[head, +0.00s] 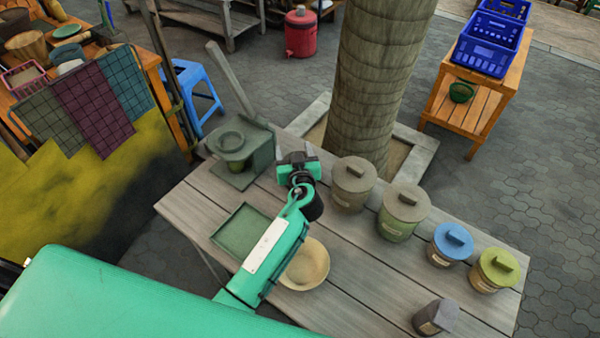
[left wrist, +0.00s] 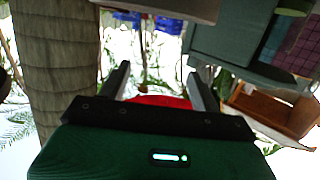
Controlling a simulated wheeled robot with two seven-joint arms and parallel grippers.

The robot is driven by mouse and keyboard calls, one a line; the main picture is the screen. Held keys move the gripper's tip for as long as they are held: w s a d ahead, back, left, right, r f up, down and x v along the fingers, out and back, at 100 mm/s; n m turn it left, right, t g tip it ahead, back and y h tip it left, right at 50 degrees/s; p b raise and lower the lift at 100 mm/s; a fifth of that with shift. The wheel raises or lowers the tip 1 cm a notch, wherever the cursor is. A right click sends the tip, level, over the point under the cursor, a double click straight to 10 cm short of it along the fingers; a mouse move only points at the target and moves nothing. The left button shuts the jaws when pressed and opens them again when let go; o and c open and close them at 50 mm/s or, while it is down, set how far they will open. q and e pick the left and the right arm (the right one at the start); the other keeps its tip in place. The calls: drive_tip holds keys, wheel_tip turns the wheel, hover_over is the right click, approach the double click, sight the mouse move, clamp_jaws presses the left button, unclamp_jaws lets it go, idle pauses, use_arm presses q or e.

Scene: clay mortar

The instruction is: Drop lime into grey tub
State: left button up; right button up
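My left gripper (head: 298,160) is over the back of the plank table, between the grey-green press and the nearest lidded tub. In the left wrist view (left wrist: 160,88) its two fingers stand apart with nothing seen held between them. Two tubs with grey lids, one (head: 353,184) at the back and one (head: 403,211) beside it, stand upright on the table. A blue-lidded tub (head: 450,244) and a yellow-green-lidded tub (head: 493,269) continue the row to the right. I cannot make out any lime; the lids hide the tubs' contents. My right gripper is not in view.
The grey-green press (head: 240,150) with a long lever stands at the table's back left. A flat green tray (head: 242,231) and a tan bowl (head: 308,264), partly behind my arm, lie in front. A small dark grey block (head: 435,317) is at front right. A tree trunk (head: 375,80) rises behind.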

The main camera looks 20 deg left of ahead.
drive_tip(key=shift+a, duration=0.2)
use_arm(q)
drive_tip(key=shift+s+d, duration=0.1)
drive_tip(key=shift+s, duration=0.1)
drive_tip(key=b+v, duration=0.2)
drive_tip(key=v, duration=1.1)
drive_tip(key=shift+s+b, duration=0.2)
drive_tip(key=shift+b, duration=0.2)
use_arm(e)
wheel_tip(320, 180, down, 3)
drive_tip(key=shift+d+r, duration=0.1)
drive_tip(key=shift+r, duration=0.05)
use_arm(q)
drive_tip(key=shift+d, duration=0.1)
